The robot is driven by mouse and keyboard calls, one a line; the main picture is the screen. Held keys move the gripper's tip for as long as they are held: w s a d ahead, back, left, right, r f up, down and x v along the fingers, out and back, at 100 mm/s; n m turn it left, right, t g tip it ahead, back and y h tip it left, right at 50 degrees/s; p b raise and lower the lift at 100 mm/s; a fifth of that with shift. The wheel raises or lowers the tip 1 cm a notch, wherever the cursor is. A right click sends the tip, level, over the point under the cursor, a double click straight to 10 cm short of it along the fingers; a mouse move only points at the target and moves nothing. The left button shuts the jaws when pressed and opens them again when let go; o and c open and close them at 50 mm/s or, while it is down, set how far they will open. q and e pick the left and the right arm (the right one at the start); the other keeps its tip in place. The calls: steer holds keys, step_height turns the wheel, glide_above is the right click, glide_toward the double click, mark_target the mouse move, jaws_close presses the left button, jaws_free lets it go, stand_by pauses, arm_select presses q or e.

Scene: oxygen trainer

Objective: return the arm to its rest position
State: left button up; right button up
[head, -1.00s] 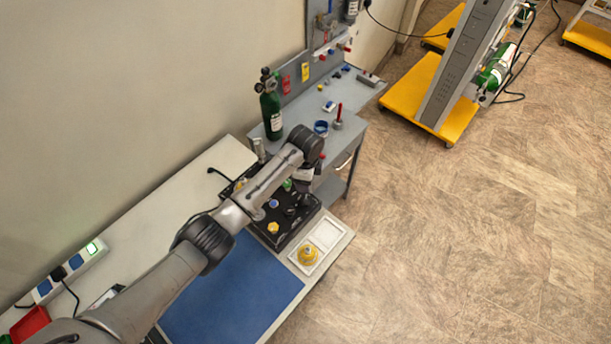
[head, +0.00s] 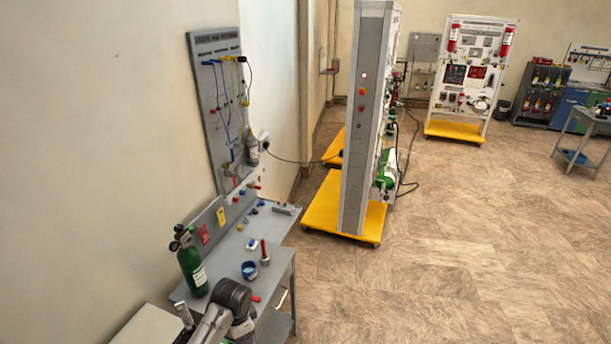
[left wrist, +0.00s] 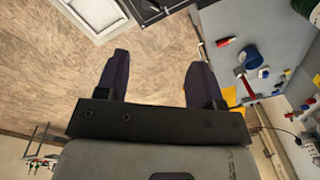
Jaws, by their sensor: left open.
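My left arm (head: 228,312) shows only in part at the bottom edge of the head view, in front of the grey workbench (head: 232,262). Its gripper is out of that view. In the left wrist view my left gripper (left wrist: 159,62) is open, its two dark fingers wide apart. Nothing is between the fingers except the distant floor. My right gripper is in neither view.
A white tray (left wrist: 122,24) edges the wrist view. A tall grey trainer (head: 367,120) stands beyond.

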arm_select(q)
steer(key=w+d+r+n+t, duration=0.1)
steer(key=d+r+n+t, duration=0.15)
steer(key=r, duration=0.65)
steer(key=w+d+r+n+t, duration=0.1)
steer(key=w+r+n+t, duration=0.2)
steer(key=r, duration=0.6)
steer(key=s+a+r+n+t+h+p, duration=0.1)
steer(key=s+r+t+p, duration=0.15)
steer(key=s+r, duration=0.35)
steer(key=s+a+f+n+t+p, duration=0.1)
steer(key=s+a, duration=0.1)
steer(key=s, duration=0.6)
steer(key=s+a+f+n+p, duration=0.1)
steer(key=s+a+f+p, duration=0.15)
steer(key=s, duration=0.55)
steer(key=s+f+g+p, duration=0.1)
steer(key=s+f+g, duration=0.1)
steer(key=s, duration=0.5)
steer(key=s+a+f+g+p, duration=0.1)
steer(key=s+f+g, duration=0.1)
steer(key=s+f, duration=0.3)
steer(key=s+a+f+n+g+p, duration=0.1)
steer(key=s+f, duration=0.3)
steer(key=s, duration=0.5)
steer(key=shift+s+f+g+y+p, duration=0.15)
steer(key=shift+s+g+y+p, duration=0.2)
steer(key=shift+g, duration=0.25)
